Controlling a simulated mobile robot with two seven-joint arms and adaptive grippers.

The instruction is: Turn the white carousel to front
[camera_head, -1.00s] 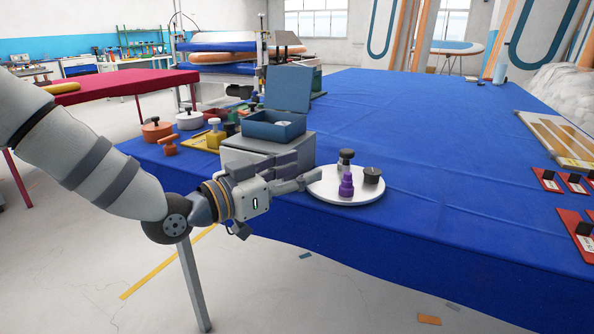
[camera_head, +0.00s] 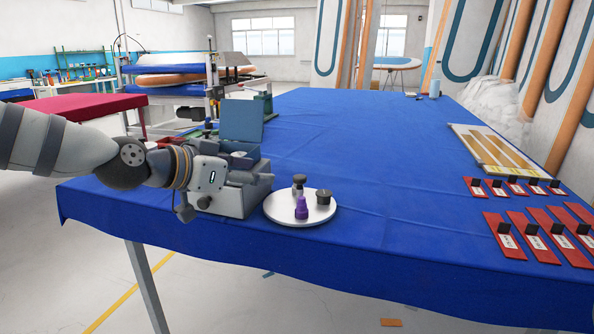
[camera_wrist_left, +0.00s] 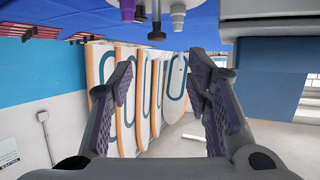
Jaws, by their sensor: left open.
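The white carousel (camera_head: 285,217) is a round flat plate near the front left edge of the blue table. It bears a purple stopper-like piece (camera_head: 301,208) at the front, a dark grey knobbed piece (camera_head: 298,186) behind it and a black-topped piece (camera_head: 323,197) at the right. My left gripper (camera_head: 243,180) is left of the carousel, apart from it, in front of the grey box. In the left wrist view my gripper (camera_wrist_left: 162,75) is open, with nothing between the fingers. There the carousel (camera_wrist_left: 178,6) shows upside down and cut off at the top edge. My right gripper is not in view.
Red labelled cards (camera_head: 505,236) and a framed board (camera_head: 497,150) lie at the right. The blue table's middle (camera_head: 370,150) is clear.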

